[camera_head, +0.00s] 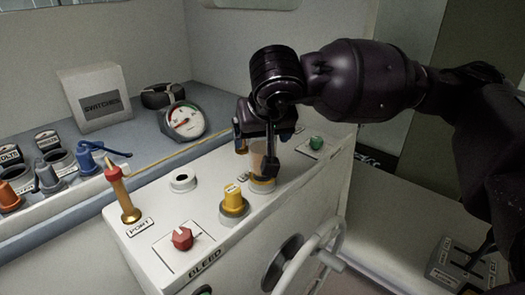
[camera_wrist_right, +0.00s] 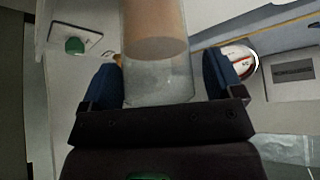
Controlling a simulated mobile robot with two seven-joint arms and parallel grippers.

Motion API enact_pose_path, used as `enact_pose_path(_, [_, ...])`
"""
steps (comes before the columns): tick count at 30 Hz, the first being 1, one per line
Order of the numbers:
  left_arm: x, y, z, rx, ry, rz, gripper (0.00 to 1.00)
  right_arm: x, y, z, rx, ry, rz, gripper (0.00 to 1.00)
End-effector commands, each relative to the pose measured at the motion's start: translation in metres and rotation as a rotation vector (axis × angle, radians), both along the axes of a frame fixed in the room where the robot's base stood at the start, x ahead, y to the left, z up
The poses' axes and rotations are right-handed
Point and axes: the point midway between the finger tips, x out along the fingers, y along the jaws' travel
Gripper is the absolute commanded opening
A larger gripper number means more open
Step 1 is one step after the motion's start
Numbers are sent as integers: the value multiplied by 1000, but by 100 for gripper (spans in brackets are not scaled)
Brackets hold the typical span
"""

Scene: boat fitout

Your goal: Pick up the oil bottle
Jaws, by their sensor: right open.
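The oil bottle (camera_head: 258,165) is a clear cylinder with amber content, standing on the white console top (camera_head: 150,200) behind the yellow knob. My right gripper (camera_head: 255,150) comes down over it from above, and its dark fingers partly hide it. In the right wrist view the bottle (camera_wrist_right: 158,60) stands between the two blue finger pads (camera_wrist_right: 163,85) of the open gripper. A gap shows on the right side; on the left the bottle is very near the pad, and I cannot tell if they touch. My left gripper is not in view.
Near the bottle are a yellow knob (camera_head: 233,203), a green button (camera_head: 316,142), a red knob (camera_head: 182,238) and a red-tipped lever (camera_head: 122,195). A white handwheel (camera_head: 305,255) is on the console front. A gauge (camera_head: 184,120) and a switches box (camera_head: 95,98) sit on the back shelf.

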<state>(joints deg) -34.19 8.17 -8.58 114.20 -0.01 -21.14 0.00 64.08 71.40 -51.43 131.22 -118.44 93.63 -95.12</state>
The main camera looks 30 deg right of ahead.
Motion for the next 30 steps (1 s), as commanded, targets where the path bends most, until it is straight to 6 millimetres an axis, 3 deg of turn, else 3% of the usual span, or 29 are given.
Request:
enact_pose_path(4, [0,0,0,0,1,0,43,0,0,0,0,0,0,85])
enact_pose_path(17, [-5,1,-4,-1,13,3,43,0,0,1,0,-1,0,20])
enact_pose_path(25, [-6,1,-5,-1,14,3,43,0,0,5,0,-2,-1,20])
enact_pose_path(30, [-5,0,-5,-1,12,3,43,1,0,25,0,-6,0,20])
